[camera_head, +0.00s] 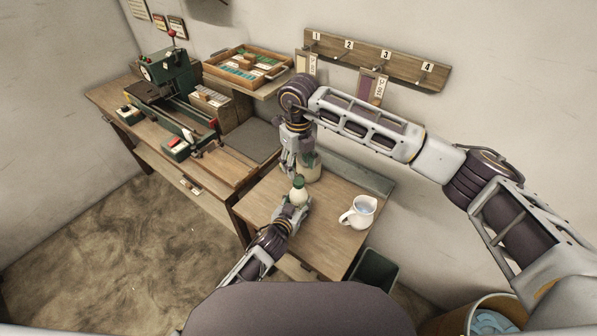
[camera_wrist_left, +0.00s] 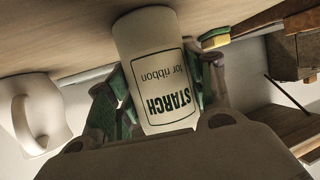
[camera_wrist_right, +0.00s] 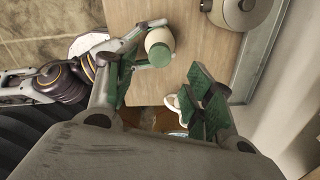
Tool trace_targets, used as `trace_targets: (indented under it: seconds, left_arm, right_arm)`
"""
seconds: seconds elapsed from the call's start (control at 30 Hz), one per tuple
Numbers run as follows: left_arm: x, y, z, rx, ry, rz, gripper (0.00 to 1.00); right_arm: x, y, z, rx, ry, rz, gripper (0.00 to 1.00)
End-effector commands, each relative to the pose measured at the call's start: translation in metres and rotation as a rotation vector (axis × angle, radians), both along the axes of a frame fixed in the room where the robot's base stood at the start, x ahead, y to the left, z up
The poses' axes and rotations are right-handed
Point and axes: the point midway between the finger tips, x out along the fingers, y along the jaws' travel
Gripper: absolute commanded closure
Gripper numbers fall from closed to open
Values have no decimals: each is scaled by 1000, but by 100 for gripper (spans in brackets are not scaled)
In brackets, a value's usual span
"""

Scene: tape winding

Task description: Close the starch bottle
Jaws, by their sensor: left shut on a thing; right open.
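The starch bottle (camera_head: 299,195) is white and stands upright on the small table. A green cap (camera_head: 299,181) sits on its top; I cannot tell how tight it is. My left gripper (camera_head: 292,208) is shut around the bottle's body from the front. In the left wrist view the bottle (camera_wrist_left: 158,70) shows its "STARCH for ribbon" label upside down between the fingers. My right gripper (camera_head: 289,170) is open and empty, just behind and above the bottle. In the right wrist view the green cap (camera_wrist_right: 160,56) lies between the spread fingers, near the left one.
A white jug (camera_head: 359,212) stands to the right on the table. A jar (camera_head: 311,168) stands behind the right gripper. A dark bin (camera_head: 373,268) is below the table's right edge.

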Motion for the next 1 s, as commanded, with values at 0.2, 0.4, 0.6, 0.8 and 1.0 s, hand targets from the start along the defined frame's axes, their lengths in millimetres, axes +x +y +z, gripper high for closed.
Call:
trace_targets:
  seconds: [0.2,0.4,0.6,0.8,1.0]
  left_arm:
    - [0,0,0,0,-1,0,100]
    - [0,0,0,0,-1,0,100]
    - [0,0,0,0,-1,0,100]
    - [0,0,0,0,-1,0,100]
    - [0,0,0,0,-1,0,22]
  right_arm:
    - [0,0,32,1,-3,1,47]
    - [0,0,48,1,-1,1,47]
    - [0,0,52,1,0,1,47]
    - [0,0,52,1,-1,1,47]
    - [0,0,52,0,0,1,47]
